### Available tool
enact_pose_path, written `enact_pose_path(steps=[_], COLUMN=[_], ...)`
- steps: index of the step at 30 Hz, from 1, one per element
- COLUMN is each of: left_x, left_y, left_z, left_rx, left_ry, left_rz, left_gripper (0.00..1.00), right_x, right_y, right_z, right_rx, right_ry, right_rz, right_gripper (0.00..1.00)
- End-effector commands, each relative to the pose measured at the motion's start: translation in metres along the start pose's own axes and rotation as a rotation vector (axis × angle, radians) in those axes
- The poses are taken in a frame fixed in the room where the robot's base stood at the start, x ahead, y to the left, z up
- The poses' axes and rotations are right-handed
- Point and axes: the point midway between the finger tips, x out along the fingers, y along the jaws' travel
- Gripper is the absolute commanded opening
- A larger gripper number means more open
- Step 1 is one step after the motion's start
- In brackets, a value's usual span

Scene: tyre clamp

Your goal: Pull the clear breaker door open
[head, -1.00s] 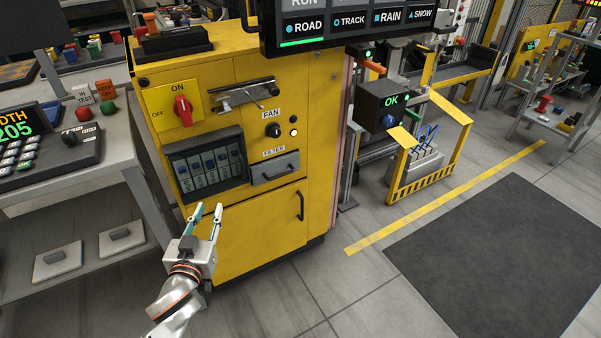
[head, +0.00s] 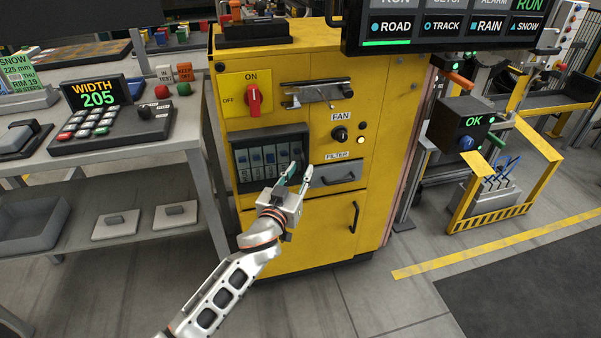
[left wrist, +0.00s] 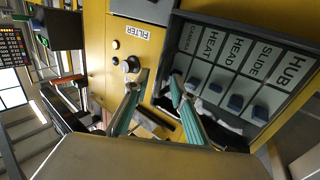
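The breaker box (head: 233,160) is a dark-framed recess in the front of the yellow cabinet (head: 315,225). A row of labelled breakers with blue switches (head: 270,158) shows inside it. The left wrist view shows them close up (left wrist: 236,102), labelled HUB, SLIDE, HEAD and more. The clear door itself is hard to make out; it looks closed, but I cannot be sure. My left gripper (head: 298,172) is open and empty, in front of the box's lower right edge. In the left wrist view its fingertips (left wrist: 158,80) are spread near the frame's edge; I cannot tell whether they touch. My right gripper is not in view.
A filter drawer with a handle (head: 337,177) sits right of the box, with the fan knob (head: 340,134) above. A red rotary switch (head: 253,99) is above the box. A grey bench (head: 185,115) stands close at left. The floor at front right is clear.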

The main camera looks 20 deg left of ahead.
Motion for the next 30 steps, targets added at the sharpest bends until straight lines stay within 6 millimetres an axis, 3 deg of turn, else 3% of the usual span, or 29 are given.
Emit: enact_pose_path(steps=[9, 12, 23, 30], left_x=[0.002, 0.002, -0.001, -0.019], left_y=[0.0, 0.0, 0.001, 0.004], left_z=[0.0, 0.0, -0.003, -0.009], left_rx=[0.0, 0.0, -0.001, 0.004], left_ry=[0.0, 0.0, 0.002, 0.005], left_rz=[0.0, 0.0, 0.018, 0.12], left_gripper=[0.25, 0.0, 0.0, 0.0], right_x=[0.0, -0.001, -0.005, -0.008], right_y=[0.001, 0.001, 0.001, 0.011], right_z=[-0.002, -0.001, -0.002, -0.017], right_rx=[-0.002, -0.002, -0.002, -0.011], right_ry=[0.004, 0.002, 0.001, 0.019], right_rz=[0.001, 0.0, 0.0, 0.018], right_gripper=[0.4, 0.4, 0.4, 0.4])
